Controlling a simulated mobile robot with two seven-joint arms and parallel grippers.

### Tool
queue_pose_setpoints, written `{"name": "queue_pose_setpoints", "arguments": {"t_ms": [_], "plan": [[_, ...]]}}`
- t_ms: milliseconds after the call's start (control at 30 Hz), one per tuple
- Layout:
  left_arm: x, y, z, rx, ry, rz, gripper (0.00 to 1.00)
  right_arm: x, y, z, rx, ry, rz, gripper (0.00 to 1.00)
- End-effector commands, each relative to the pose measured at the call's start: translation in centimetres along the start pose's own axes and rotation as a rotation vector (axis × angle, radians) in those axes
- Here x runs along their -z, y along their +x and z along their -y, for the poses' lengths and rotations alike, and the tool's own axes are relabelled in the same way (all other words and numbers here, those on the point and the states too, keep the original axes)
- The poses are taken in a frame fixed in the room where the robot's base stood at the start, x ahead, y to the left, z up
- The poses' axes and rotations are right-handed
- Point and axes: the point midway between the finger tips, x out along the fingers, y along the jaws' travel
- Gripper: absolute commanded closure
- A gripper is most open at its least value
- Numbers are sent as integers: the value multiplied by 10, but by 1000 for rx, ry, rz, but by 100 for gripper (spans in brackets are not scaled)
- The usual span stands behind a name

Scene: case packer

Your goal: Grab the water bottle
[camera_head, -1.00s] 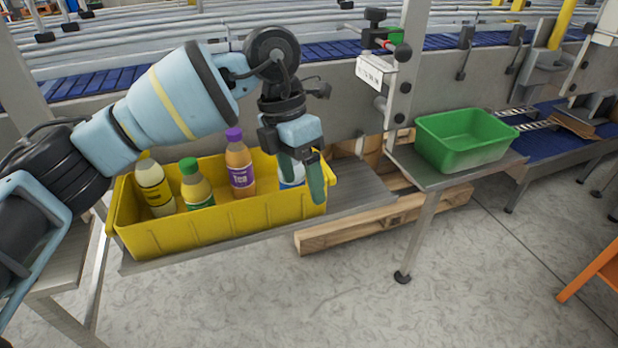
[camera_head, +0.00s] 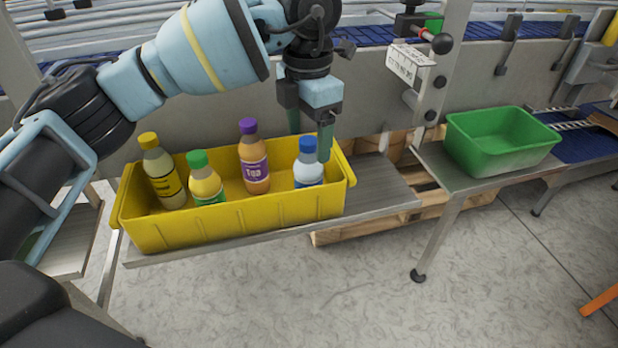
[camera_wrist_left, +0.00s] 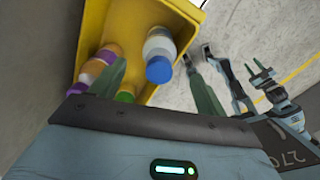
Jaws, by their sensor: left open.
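The water bottle (camera_head: 308,165) is clear with a blue cap. It stands upright at the right end of the yellow crate (camera_head: 240,215). My left gripper (camera_head: 310,132) is open and empty, pointing down just above the cap. In the left wrist view the bottle (camera_wrist_left: 160,45) shows between the two open green fingers (camera_wrist_left: 155,65), apart from both. Its lower part is hidden by the crate wall in the head view.
In the crate, left of the water bottle, stand a purple-capped tea bottle (camera_head: 254,165), a green-capped bottle (camera_head: 205,182) and a yellow-capped bottle (camera_head: 162,175). A green bin (camera_head: 500,150) sits on the right shelf. A post with a clamp (camera_head: 435,75) stands between.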

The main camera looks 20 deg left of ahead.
Motion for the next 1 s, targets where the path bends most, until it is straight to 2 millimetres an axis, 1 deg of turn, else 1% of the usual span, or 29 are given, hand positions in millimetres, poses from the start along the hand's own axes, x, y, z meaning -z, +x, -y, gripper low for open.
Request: {"name": "queue_pose_setpoints", "arguments": {"t_ms": [233, 500, 600, 867, 933, 1000], "plan": [[0, 9, 0, 0, -1, -1, 25, 1, -1, 0, 0, -1, -1, 64], [-1, 45, -1, 1, 0, 1, 25, 7, -3, -1, -1, -4, -10, 64], [-1, 53, -1, 0, 1, 1, 25, 7, -3, -1, -1, -4, -11, 64], [-2, 56, -1, -1, 0, 2, 25, 8, -2, -1, -1, -4, -14, 64], [-2, 56, -1, 0, 0, 2, 31, 9, -2, -1, -1, -4, -15, 64], [-2, 56, -1, 0, 0, 2, 41, 9, -2, -1, -1, -5, -16, 64]]}}
